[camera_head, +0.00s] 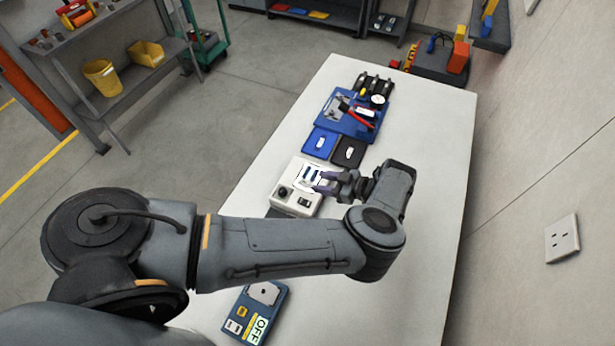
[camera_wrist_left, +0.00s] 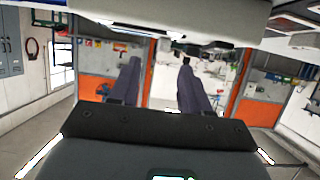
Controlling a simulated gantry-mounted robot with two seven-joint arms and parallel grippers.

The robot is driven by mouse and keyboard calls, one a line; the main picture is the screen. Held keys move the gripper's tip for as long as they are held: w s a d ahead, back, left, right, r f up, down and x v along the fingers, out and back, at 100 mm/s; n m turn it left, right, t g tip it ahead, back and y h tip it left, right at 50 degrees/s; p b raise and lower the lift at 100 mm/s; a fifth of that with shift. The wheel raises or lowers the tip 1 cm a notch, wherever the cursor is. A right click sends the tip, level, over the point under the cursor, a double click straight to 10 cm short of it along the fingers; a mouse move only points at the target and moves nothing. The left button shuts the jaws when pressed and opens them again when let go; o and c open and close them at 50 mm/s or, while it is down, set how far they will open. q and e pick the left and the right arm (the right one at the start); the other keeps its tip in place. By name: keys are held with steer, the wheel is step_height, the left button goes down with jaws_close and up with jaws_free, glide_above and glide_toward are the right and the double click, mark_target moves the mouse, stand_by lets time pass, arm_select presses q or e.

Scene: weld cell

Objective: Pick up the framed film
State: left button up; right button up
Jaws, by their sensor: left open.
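My left gripper (camera_head: 322,183) reaches in from the right end of my arm, its fingers pointing left, at the right side of a white box (camera_head: 283,199) with a dark knob. A bright panel with dark strips (camera_head: 311,174) lies on the box; I cannot tell for certain whether this is the framed film. In the left wrist view the two fingers (camera_wrist_left: 158,75) stand apart with nothing between them. A pale edge of something close crosses the top of that view. Whether the fingertips touch the box is unclear. My right gripper is not in view.
A blue tray (camera_head: 316,149) and a black tray (camera_head: 345,159), each with a small white piece, lie beyond the box. Behind them is a blue mat (camera_head: 330,122) with tools. A blue panel marked OFF (camera_head: 272,313) lies at the near end. The table's right side (camera_head: 430,140) is clear.

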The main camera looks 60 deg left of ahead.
mark_target(306, 181)
arm_select(q)
steer(key=shift+s+a+f, duration=0.1)
steer(key=shift+s+a, duration=0.1)
steer(key=shift+s, duration=0.05)
steer(key=p+x, duration=0.2)
steer(key=x, duration=0.1)
steer(key=shift+s+f, duration=0.1)
steer(key=shift+s, duration=0.1)
steer(key=shift+s+a+f, duration=0.3)
steer(key=shift+a+f, duration=0.05)
steer(key=shift+a, duration=0.1)
jaws_close()
